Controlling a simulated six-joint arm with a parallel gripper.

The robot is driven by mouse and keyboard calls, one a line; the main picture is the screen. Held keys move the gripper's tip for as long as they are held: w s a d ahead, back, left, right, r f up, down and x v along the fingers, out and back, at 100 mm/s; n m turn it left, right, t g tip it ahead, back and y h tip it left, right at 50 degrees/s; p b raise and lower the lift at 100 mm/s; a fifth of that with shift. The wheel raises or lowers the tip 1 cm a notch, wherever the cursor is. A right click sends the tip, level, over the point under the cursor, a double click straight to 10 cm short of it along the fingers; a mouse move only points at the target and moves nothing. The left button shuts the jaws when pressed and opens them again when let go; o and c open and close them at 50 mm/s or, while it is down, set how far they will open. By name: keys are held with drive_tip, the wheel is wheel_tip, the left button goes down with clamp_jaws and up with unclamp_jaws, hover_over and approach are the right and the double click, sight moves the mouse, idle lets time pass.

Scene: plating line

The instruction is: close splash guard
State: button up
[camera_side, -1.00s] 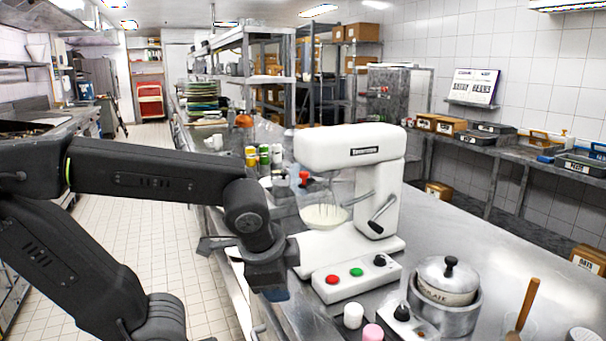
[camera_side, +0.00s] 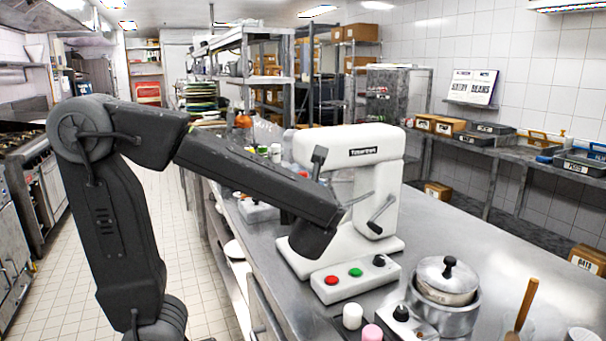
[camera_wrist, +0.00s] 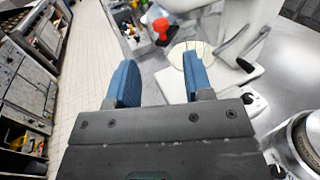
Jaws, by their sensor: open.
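The white stand mixer (camera_side: 348,145) stands upright on the steel counter, with a lever (camera_side: 382,212) on its side. In the wrist view the mixer (camera_wrist: 245,18) is at the upper right, with a pale bowl (camera_wrist: 182,57) under its head. Thin wire-like lines above the bowl may be the splash guard (camera_wrist: 197,46); its position is unclear. My gripper (camera_wrist: 160,82) is open and empty, its two blue fingers apart. The right finger overlaps the bowl in the picture; I cannot tell whether they touch.
A control box (camera_side: 355,276) with red and green buttons is in front of the mixer. A lidded pot (camera_side: 447,297) stands to its right. The floor (camera_wrist: 88,60) left of the counter is clear.

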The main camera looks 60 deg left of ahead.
sight(303, 174)
drive_tip(key=x, duration=1.1)
drive_tip(key=shift+a, duration=0.1)
clamp_jaws()
